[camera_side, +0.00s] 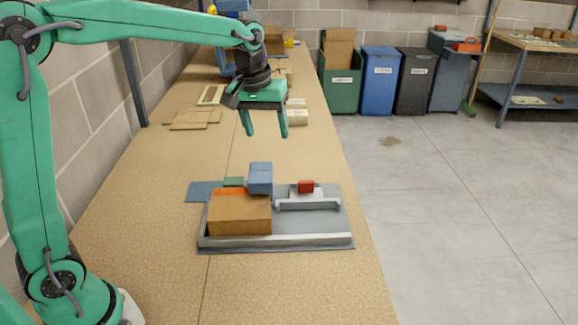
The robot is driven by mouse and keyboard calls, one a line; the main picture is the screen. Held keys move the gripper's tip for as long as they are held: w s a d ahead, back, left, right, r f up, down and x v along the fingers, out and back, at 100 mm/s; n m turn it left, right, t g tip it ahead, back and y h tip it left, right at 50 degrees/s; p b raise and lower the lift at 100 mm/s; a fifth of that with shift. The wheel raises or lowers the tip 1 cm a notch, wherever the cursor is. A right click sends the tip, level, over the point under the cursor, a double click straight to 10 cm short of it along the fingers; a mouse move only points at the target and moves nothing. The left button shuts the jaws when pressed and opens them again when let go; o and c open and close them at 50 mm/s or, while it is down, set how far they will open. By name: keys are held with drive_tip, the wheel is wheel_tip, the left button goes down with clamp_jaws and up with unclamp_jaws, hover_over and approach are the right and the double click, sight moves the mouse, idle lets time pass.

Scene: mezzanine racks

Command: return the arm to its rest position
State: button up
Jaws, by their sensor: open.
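My gripper (266,133) hangs over the long wooden bench (140,215), high above its surface and pointing down. Its two green fingers are spread with nothing between them. My green arm reaches from the left side across the top of the picture, so the gripper is stretched out from the base. Below and nearer the camera, a grey tray (315,225) lies on the bench. It bears a brown box (240,215), a blue block (260,178) and a small red piece (306,187). The gripper is apart from all of these.
Flat boards (193,118) and small pale pieces (297,117) lie farther back on the bench. Green (341,88), blue (380,80) and dark (414,80) bins stand on the floor beyond. A block wall runs along the left.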

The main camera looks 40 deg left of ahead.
drive_tip(key=s+a+m+t, duration=0.1)
drive_tip(key=s+m+t, duration=0.2)
drive_tip(key=s, duration=2)
drive_tip(key=shift+s+f+m, duration=0.3)
drive_tip(key=shift+m, duration=0.8)
